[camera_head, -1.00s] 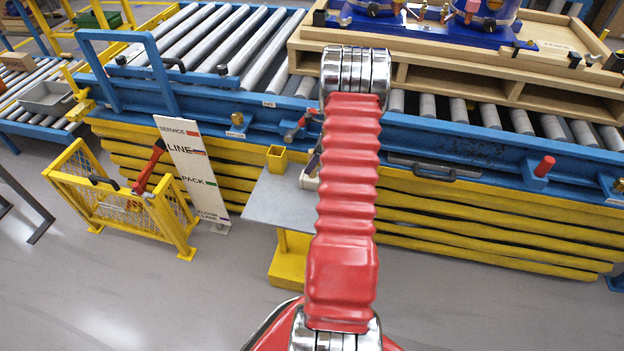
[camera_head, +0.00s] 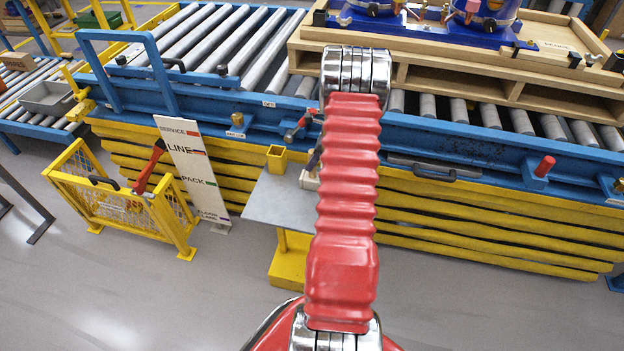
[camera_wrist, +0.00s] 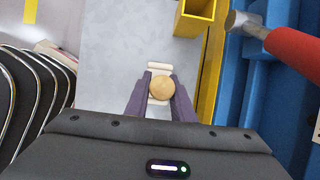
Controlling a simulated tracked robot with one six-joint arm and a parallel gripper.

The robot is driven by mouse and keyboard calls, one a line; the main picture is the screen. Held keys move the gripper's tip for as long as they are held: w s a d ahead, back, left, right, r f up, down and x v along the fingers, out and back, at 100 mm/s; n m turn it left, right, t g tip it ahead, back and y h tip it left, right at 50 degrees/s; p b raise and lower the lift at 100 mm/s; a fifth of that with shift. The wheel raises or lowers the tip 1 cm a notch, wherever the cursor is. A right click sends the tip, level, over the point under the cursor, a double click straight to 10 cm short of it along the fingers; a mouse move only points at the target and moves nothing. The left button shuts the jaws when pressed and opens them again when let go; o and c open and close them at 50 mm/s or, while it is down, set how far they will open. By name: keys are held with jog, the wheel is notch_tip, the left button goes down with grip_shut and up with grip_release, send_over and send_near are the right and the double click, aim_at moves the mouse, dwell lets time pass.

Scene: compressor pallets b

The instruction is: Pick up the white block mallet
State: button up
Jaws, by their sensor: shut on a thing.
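The white block mallet shows in the wrist view as a round tan handle end (camera_wrist: 162,88) with pale white block parts (camera_wrist: 160,66) beyond it. My gripper (camera_wrist: 161,90) has its two dark purple fingers shut on the handle, one on each side. In the head view the white block (camera_head: 309,181) shows over the grey top of a small stand (camera_head: 270,205), just left of my red arm, which hides part of it. I cannot tell whether the block touches the stand top.
A yellow square holder (camera_head: 276,158) stands at the stand's back edge and shows close by in the wrist view (camera_wrist: 194,18). A red-handled lever (camera_wrist: 290,52) juts from the blue conveyor frame. A sign board (camera_head: 192,170) and yellow cage (camera_head: 120,200) stand left.

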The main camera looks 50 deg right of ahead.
grip_shut()
jog(key=shift+r, duration=0.15)
notch_tip(320, 180, up, 10)
jog(key=shift+f, duration=0.1)
dwell(0.3)
jog(key=shift+w, duration=0.1)
dwell(0.4)
